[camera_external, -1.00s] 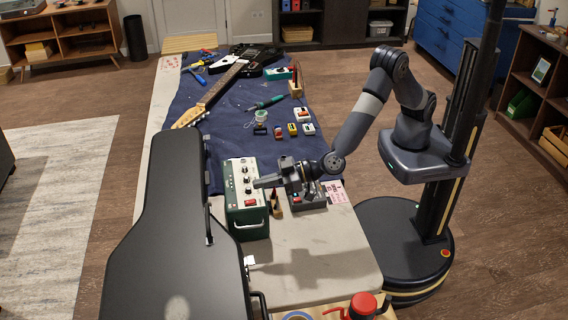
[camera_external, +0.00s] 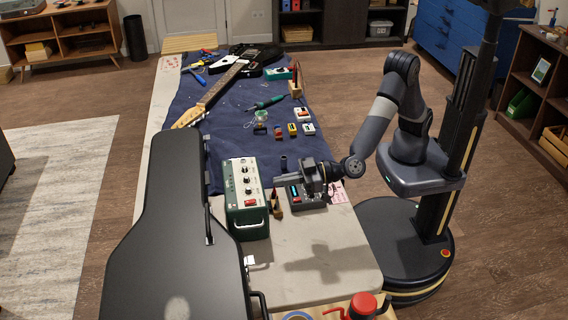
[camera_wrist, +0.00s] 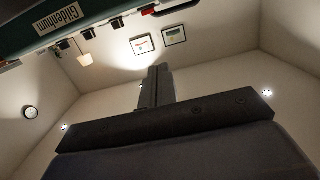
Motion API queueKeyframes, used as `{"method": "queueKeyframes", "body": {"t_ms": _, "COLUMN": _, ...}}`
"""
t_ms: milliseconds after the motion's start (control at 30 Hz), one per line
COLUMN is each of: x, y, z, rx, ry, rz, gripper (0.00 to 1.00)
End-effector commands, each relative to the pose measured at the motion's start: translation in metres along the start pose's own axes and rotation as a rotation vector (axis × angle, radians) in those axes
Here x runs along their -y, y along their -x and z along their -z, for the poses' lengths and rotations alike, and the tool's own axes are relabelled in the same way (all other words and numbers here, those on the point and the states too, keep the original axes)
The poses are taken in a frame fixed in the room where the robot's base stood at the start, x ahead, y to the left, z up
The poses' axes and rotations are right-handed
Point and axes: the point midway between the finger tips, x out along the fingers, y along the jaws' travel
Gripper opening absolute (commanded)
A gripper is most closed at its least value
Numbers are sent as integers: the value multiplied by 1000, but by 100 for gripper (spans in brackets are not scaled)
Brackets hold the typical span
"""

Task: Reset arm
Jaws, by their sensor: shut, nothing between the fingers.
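My gripper (camera_external: 279,181) is shut and empty, its fingers pointing left toward the green amplifier box (camera_external: 247,201). A small gap shows between the fingertips and the box in the external view. In the wrist view the closed fingers (camera_wrist: 157,84) point up the picture, and the box's edge with a "Gildenhum" label (camera_wrist: 69,17) shows at the top left.
A guitar (camera_external: 258,58), small pedals and tools lie on the blue cloth (camera_external: 228,135). The front tabletop (camera_external: 310,250) is mostly clear. A red-lidded container (camera_external: 363,305) stands at the front edge.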

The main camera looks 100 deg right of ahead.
Motion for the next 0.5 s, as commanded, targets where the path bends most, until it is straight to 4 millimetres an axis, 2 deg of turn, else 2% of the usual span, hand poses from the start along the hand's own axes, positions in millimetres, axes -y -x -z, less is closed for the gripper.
{"method": "queueKeyframes", "body": {"t_ms": 333, "x": 0, "y": 3, "z": 0, "rx": 0, "ry": 0, "rz": 0, "gripper": 0}}
{"method": "queueKeyframes", "body": {"t_ms": 500, "x": 0, "y": -5, "z": 0, "rx": 0, "ry": 0, "rz": -1, "gripper": 0}}
